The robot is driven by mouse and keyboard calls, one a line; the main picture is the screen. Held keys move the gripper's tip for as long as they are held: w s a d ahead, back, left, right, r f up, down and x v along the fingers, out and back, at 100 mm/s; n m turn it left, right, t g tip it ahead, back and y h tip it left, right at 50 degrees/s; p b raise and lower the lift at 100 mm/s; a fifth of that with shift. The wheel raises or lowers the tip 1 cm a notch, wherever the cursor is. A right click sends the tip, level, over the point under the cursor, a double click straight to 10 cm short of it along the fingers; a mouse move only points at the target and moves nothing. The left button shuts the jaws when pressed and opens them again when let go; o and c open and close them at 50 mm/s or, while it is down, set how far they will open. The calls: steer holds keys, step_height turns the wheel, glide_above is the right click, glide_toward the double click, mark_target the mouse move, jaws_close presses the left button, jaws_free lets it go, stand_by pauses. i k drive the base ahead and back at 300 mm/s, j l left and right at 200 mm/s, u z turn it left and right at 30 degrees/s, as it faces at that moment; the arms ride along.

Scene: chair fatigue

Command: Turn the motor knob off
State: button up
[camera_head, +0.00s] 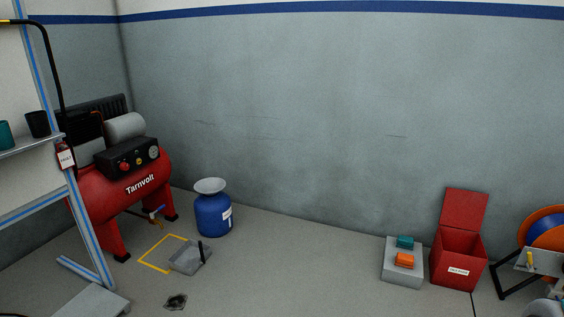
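A red air compressor (144,186) marked "Tarnvolt" stands on the floor at the left, by the wall. On top is a black control box (114,157). Its front carries a red round control (124,167), a small yellowish one beside it, and a pale round gauge (154,153) at the right. They are too small for me to tell which one is the motor knob or how it is set. A grey cylinder (125,127) lies behind the box. My gripper is not in view.
A blue-striped frame post (88,236) stands partly before the compressor. A red open box (458,258) and a reel stand at right. The middle floor is clear.

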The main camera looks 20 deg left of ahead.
mark_target(123, 166)
steer(key=u, duration=1.85)
steer(key=i+l+u, duration=0.25)
steer(key=i+l, duration=0.45)
steer(key=i, duration=0.4)
steer(key=i+l+u, duration=0.3)
steer(key=i+l, duration=0.6)
steer(key=i, duration=0.1)
